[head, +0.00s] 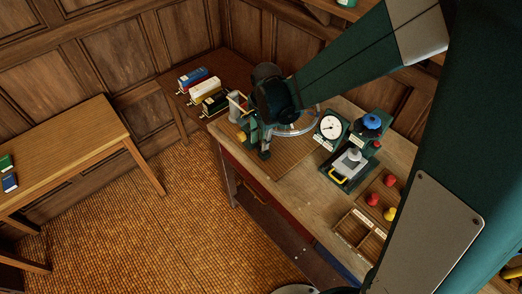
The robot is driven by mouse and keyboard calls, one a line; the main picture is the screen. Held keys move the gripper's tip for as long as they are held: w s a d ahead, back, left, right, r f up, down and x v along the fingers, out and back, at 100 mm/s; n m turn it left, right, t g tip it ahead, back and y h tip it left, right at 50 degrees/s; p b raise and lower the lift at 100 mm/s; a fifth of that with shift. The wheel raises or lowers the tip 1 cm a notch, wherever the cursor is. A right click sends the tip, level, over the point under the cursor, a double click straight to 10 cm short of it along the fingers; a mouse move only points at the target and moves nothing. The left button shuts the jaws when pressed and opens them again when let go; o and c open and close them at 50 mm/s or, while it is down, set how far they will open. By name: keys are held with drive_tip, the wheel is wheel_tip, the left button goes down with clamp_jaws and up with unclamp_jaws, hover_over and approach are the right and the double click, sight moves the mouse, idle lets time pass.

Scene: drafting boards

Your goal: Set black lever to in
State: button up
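Three small blocks sit in a row on the dark wooden top at the back left: a blue one (193,77), a white one (205,90) and a black one (215,103). The black one is nearest to my gripper; it may be the black lever, but it is too small to tell its setting. My gripper (254,147) is over the left end of the wooden bench (345,201), to the right of and nearer than the black block. Its fingers look apart, with nothing seen between them. My wrist hides part of the bench behind it.
A light cylinder (236,106) stands close behind my gripper.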

sight(261, 152)
drive_tip(key=shift+w+a+f, duration=0.1)
drive_tip(key=shift+w+f, duration=0.05)
drive_tip(key=shift+f, duration=1.6)
drive_tip(key=shift+w+a+f, duration=0.1)
drive_tip(key=shift+f, duration=1.6)
clamp_jaws()
